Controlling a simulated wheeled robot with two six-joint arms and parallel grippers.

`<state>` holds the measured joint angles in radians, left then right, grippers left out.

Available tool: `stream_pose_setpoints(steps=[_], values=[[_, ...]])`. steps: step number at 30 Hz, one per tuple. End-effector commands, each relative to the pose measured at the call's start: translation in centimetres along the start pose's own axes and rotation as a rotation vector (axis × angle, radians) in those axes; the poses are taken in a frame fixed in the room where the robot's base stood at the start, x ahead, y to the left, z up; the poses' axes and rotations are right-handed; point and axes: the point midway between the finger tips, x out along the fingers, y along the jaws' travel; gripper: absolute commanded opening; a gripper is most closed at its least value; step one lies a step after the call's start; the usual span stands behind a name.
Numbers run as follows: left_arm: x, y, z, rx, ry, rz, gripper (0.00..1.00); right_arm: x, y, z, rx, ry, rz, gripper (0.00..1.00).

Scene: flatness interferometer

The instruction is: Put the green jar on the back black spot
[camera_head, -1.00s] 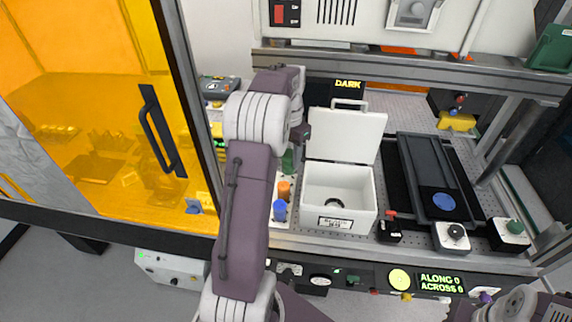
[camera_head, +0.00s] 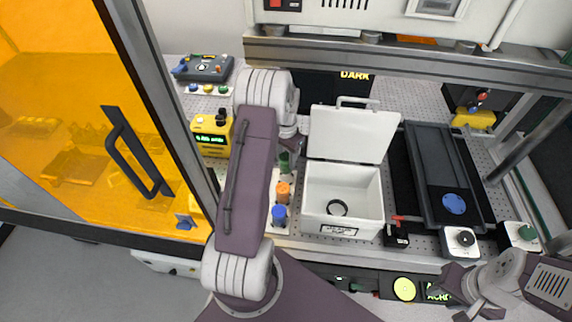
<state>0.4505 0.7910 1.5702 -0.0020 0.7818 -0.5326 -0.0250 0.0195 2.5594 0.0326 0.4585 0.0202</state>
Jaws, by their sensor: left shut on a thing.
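The green jar (camera_head: 285,163) is at the back end of a row of jars on a pale strip, left of the white box. My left gripper (camera_head: 289,149) is at its top, shut on it; the fingers are largely hidden by my own wrist. I cannot tell whether the jar is lifted. The open white box (camera_head: 371,222) has a dark ring-shaped spot (camera_head: 337,208) on its floor. The box's front wall and my arm may hide other spots. My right gripper (camera_head: 473,292) is low at the right, its jaws unclear.
An orange jar (camera_head: 284,192) and a blue jar (camera_head: 279,214) stand in front of the green one. The raised box lid (camera_head: 347,135) stands behind the box. A dark rail stage (camera_head: 437,165) lies to the right. A metal beam (camera_head: 400,58) crosses above the back.

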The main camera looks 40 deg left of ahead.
Motion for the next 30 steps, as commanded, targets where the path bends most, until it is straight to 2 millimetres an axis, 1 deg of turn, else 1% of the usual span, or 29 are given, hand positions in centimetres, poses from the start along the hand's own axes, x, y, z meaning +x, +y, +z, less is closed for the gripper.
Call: stream_pose_setpoints(steps=[5,7,10,13,21,25,26,27,28,30], values=[[0.8,0.0,-0.1,0.0,0.001,0.0,0.0,-0.2,0.0,0.0,0.0,0.0,0.0,0.33],[1.6,0.0,0.0,0.0,-0.003,0.002,0.0,-0.6,0.0,0.0,0.0,-0.001,0.0,0.33],[3.5,0.0,0.0,0.0,-0.003,0.002,0.0,-1.2,0.0,-0.1,0.0,0.0,0.0,0.33],[4.7,0.0,0.0,0.0,-0.001,0.0,0.0,-1.3,0.0,-0.1,0.0,0.0,0.0,0.33],[5.0,0.0,-0.1,0.0,0.001,-0.001,0.0,-1.1,0.0,-0.1,0.0,0.0,0.0,0.33],[5.5,0.0,-0.1,0.0,0.001,-0.001,0.0,-0.8,0.0,-0.1,0.0,0.0,0.0,0.33],[5.3,0.0,-0.1,0.0,0.001,-0.001,0.5,-0.9,0.0,-0.1,0.0,-0.001,0.0,0.33],[5.3,0.0,-0.1,0.0,0.001,-0.001,0.61,-0.9,0.0,-0.1,0.0,0.0,0.0,0.33],[5.3,0.0,-0.1,0.0,0.001,-0.001,0.64,-0.9,0.0,-0.1,0.0,0.0,0.0,0.33],[5.3,0.0,-0.1,0.0,0.001,0.0,0.64,-0.9,0.0,-0.1,0.0,0.0,0.0,0.33]])
